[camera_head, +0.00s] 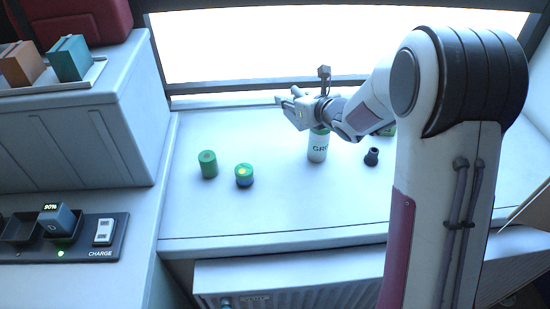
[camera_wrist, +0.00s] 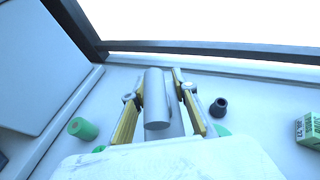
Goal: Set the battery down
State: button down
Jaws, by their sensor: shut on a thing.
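My gripper (camera_head: 297,108) is up near the window side of the grey counter (camera_head: 265,215). In the wrist view its yellow-edged fingers (camera_wrist: 160,100) are closed on the sides of a plain grey cylinder (camera_wrist: 156,90), which fits the battery. No label shows on it. In the head view the held thing is small and hard to tell from the fingers. A white bottle (camera_head: 318,152) with a green top and dark lettering stands just below the gripper. I cannot tell the exact gap between the held cylinder and the counter.
Two green cylinders (camera_head: 208,164) (camera_head: 244,175) stand left of the bottle; a small dark piece (camera_head: 371,157) stands right. A green-and-white box (camera_wrist: 308,130) is at the wrist view's right. The charger (camera_head: 105,245) holds a block reading 90%. The front middle counter is clear.

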jog(key=s+a+f+n+g+y, duration=0.1)
jog(key=a+f+n+g+y, duration=0.1)
jog(key=a, duration=0.5)
jog(key=shift+a+f+n+g+y, duration=0.3)
jog(key=shift+f+n+g+y, duration=0.1)
jog(key=shift+f+n+y, duration=0.55)
jog(key=shift+r, duration=0.15)
jog(key=shift+f, duration=3.1)
jog(key=shift+f, duration=0.1)
jog(key=shift+f, duration=1.8)
jog(key=c, duration=1.6)
grip_release()
jog(key=shift+s+f, duration=0.1)
jog(key=shift+f, duration=0.05)
